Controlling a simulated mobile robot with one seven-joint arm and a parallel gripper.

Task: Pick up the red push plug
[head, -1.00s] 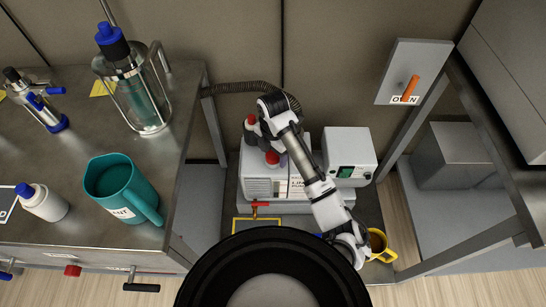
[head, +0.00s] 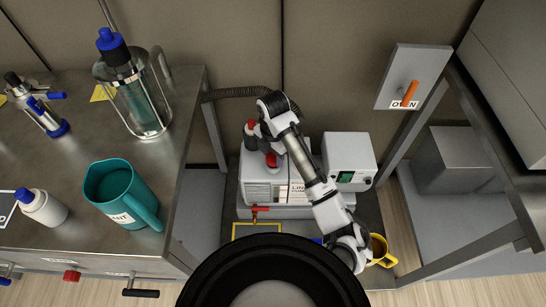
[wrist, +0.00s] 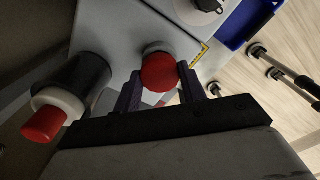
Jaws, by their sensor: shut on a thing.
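The red push plug (wrist: 160,72) shows as a round red head on a pale round neck, at the top of a light grey box. In the wrist view it sits between the two dark fingers of my gripper (wrist: 159,88), which is shut on it. In the head view the red plug (head: 271,160) shows at the top of the white boxed unit (head: 262,186), just below my wrist. The fingertips are largely hidden there by my arm. I cannot tell whether the plug is still seated on its neck.
A dark cylinder with a red tip (wrist: 70,92) stands close to the left of my gripper; it also shows in the head view (head: 250,133). A white controller box (head: 350,155) stands to the right. A yellow mug (head: 381,250) and a metal bench (head: 75,150) flank my arm.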

